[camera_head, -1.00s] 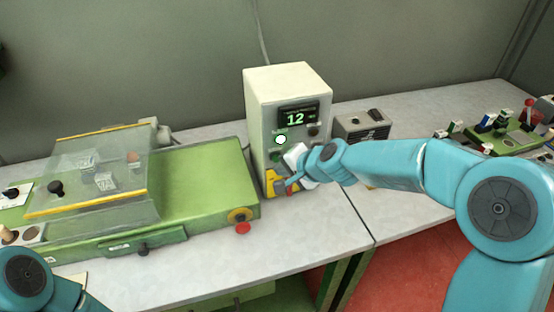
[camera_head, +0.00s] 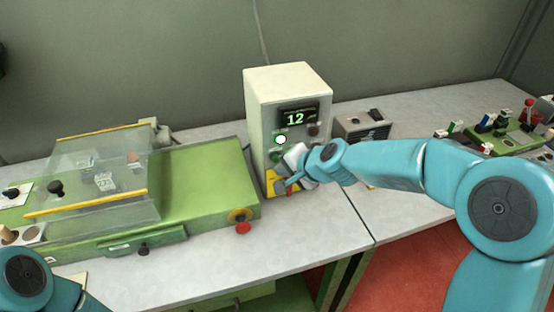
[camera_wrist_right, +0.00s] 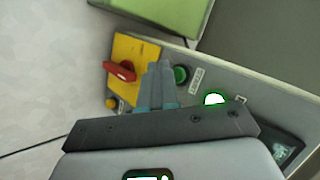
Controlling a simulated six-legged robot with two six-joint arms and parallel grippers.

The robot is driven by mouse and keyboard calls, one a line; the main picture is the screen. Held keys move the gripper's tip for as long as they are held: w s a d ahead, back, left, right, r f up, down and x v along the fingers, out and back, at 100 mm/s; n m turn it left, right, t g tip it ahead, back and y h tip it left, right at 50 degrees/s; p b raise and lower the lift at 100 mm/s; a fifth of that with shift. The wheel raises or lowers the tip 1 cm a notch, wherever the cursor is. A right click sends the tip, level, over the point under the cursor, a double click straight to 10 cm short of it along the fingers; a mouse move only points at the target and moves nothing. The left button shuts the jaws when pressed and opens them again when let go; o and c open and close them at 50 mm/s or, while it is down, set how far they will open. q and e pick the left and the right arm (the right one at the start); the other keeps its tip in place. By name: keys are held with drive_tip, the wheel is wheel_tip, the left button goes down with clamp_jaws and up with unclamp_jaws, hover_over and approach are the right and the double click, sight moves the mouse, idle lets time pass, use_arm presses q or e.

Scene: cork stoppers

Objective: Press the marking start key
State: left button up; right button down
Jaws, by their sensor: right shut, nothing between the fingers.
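The cream control box (camera_head: 257,115) stands upright on the bench with a display reading 12. On its front, a round white lamp or key with a green rim (camera_head: 281,140) is lit; it also shows in the right wrist view (camera_wrist_right: 214,99). A green push button (camera_wrist_right: 181,74) with a label too small to read sits beside it. My right gripper (camera_head: 281,187) is shut and empty in front of the box's lower front. In the right wrist view its fingertips (camera_wrist_right: 160,72) lie between the green button and the red switch; contact cannot be told. My left gripper is out of view.
A red rotary switch (camera_wrist_right: 120,71) on a yellow plate (camera_wrist_right: 134,52) is close to my fingers. A green machine (camera_head: 205,180) with a clear hood and a red knob (camera_head: 243,228) stands left. A small grey box (camera_head: 362,128) stands right. The bench front is clear.

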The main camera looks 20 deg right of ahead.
drive_tip(key=shift+w, duration=0.1)
drive_tip(key=shift+w, duration=0.35)
